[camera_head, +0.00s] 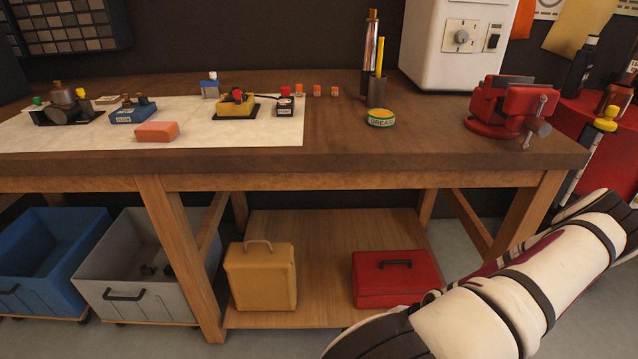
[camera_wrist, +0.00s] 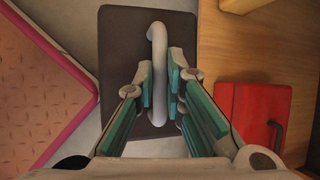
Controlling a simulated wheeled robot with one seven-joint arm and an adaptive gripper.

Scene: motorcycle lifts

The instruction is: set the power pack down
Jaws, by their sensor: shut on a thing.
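The power pack appears to be the dark grey-brown box (camera_wrist: 121,58) under my gripper in the wrist view. It has a light grey looped handle (camera_wrist: 158,38). My gripper (camera_wrist: 161,97) is shut on this handle, with the green-padded fingers on either side of it. The view looks down on the box's top, so its underside is hidden and I cannot tell whether it touches the floor. In the head view my arm reaches out of the bottom edge, and neither gripper nor box shows.
The lower shelf (camera_head: 325,226) holds a yellow case (camera_head: 262,280) and a red toolbox (camera_head: 395,287), also right of the box in the wrist view (camera_wrist: 243,115). A pink-edged textured panel (camera_wrist: 35,80) lies left of the box. Grey (camera_head: 110,310) and blue bins (camera_head: 40,295) stand left.

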